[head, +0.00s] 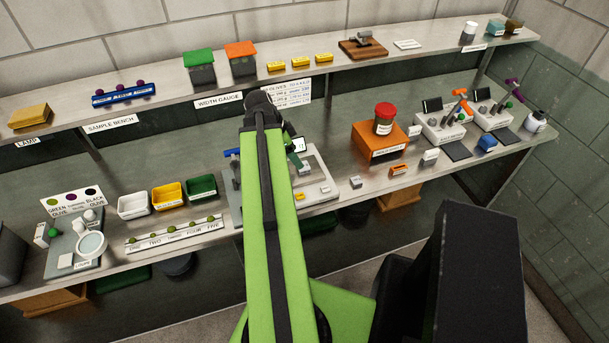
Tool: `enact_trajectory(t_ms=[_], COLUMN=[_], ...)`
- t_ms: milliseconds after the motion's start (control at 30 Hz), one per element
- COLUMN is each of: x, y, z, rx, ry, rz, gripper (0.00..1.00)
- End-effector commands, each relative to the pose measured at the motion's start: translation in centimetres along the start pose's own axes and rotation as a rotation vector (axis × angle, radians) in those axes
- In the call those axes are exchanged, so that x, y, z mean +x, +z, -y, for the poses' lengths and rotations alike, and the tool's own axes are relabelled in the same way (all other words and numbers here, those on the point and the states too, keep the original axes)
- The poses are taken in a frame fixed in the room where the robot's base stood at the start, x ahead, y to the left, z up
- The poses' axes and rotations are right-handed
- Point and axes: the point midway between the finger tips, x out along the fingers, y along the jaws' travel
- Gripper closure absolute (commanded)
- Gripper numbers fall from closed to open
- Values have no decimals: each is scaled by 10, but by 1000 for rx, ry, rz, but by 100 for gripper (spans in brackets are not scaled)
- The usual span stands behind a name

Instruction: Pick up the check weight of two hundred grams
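No label reading two hundred grams is legible, so I cannot tell which block is that check weight. Small blocks that could be weights lie on the lower bench: a grey-white one (355,182), an orange one with a pale label (398,169) and a white one (430,157). Several yellow blocks (300,62) with dark markings sit in a row on the upper shelf. My green arm reaches over the bench and bends down beyond its black elbow. My gripper (297,150) is small and partly hidden around the pale device in the middle; its fingers are not clear.
An orange box (378,143) with a red-lidded jar (384,119) stands right of the device (318,180). White, yellow and green trays (167,196) and a numbered strip (174,235) lie to the left. Instruments with levers (442,128) stand farther right. Bare bench shows near the front edge.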

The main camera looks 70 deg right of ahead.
Motion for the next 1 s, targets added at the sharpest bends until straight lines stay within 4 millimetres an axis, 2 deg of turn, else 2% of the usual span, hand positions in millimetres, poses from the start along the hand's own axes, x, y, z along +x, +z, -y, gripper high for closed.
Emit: enact_trajectory(t_ms=[33, 267, 567, 800, 1000], x=[13, 16, 65, 63, 63], y=[2, 0, 0, -3, -3], z=[0, 0, 2, 2, 2], rx=[1, 1, 1, 1, 1], ry=[0, 0, 1, 1, 1], rz=[0, 0, 0, 0, 0], gripper=[35, 35, 35, 35, 59])
